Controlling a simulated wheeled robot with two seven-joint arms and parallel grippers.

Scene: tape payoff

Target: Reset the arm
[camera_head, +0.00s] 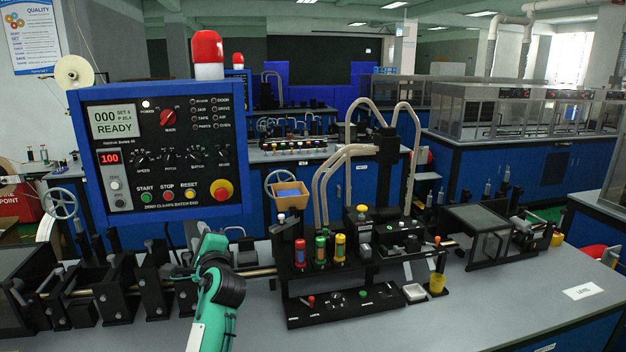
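My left arm, teal and black, comes up from the bottom edge left of centre. Its far end, with my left gripper (211,246), is over the front of the black machine line, below the control panel (160,155). The fingers cannot be made out against the dark machine parts, so whether they are open or shut does not show. No held object is visible. My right arm and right gripper are out of view. The panel's display reads READY, with a red 100 below it.
A black fixture (345,306) with coloured cylinders stands on the grey bench right of my arm. The bench front at right is mostly clear.

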